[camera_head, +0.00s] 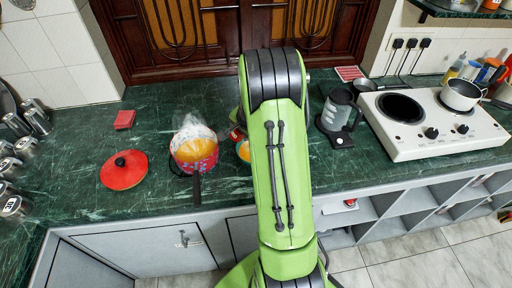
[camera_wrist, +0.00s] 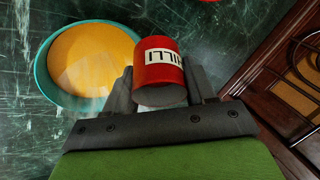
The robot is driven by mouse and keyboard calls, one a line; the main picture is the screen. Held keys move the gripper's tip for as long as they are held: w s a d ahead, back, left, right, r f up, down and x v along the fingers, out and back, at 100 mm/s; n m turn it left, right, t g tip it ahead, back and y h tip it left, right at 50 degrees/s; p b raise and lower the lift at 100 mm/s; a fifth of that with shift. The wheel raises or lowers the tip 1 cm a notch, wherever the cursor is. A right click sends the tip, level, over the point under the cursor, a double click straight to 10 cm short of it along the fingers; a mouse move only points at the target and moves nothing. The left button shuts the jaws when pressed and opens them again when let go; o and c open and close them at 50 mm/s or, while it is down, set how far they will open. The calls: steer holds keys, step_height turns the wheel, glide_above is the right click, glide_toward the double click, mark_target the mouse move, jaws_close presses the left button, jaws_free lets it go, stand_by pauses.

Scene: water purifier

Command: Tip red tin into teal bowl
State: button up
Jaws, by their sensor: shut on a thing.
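The red tin (camera_wrist: 160,62) has a white label with dark letters and sits between the two fingers of my gripper (camera_wrist: 160,80), which is shut on it. The teal bowl (camera_wrist: 41,72) stands on the green counter to the left of the tin in the wrist view, with orange contents filling much of it. The tin is beside the bowl in that view, not over its middle. In the head view my arm hides the gripper and part of the bowl; the bowl's orange contents (camera_head: 243,150) and a bit of the red tin (camera_head: 236,134) show at its left edge. I cannot tell the tin's exact tilt.
A steaming pot (camera_head: 194,152) with a dark handle stands left of the bowl, with a red lid (camera_head: 124,170) and small red block (camera_head: 124,119) further left. A glass jug (camera_head: 338,112) and white hob (camera_head: 430,122) are to the right. Dark wooden doors (camera_head: 180,35) stand behind.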

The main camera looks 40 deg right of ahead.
steer(key=shift+f, duration=0.1)
steer(key=shift+s+d+b, duration=0.1)
steer(key=shift+s+b, duration=0.05)
steer(key=shift+b, duration=0.15)
steer(key=shift+f, duration=0.1)
steer(key=shift+s+d+f+t+y+b, duration=0.25)
steer(key=shift+s+f+t+y+b, duration=0.2)
steer(key=shift+t+b, duration=0.6)
stand_by(1.1)
steer(key=shift+s+d+r+m+t+y+b, duration=0.1)
steer(key=shift+s+r+m+t+y+b, duration=0.3)
steer(key=shift+b, duration=0.75)
stand_by(1.1)
steer(key=shift+w+r+t+b, duration=0.1)
steer(key=shift+t+b, duration=0.75)
steer(key=shift+b, duration=0.35)
stand_by(1.6)
steer(key=shift+y+b, duration=0.25)
steer(key=shift+b, duration=0.05)
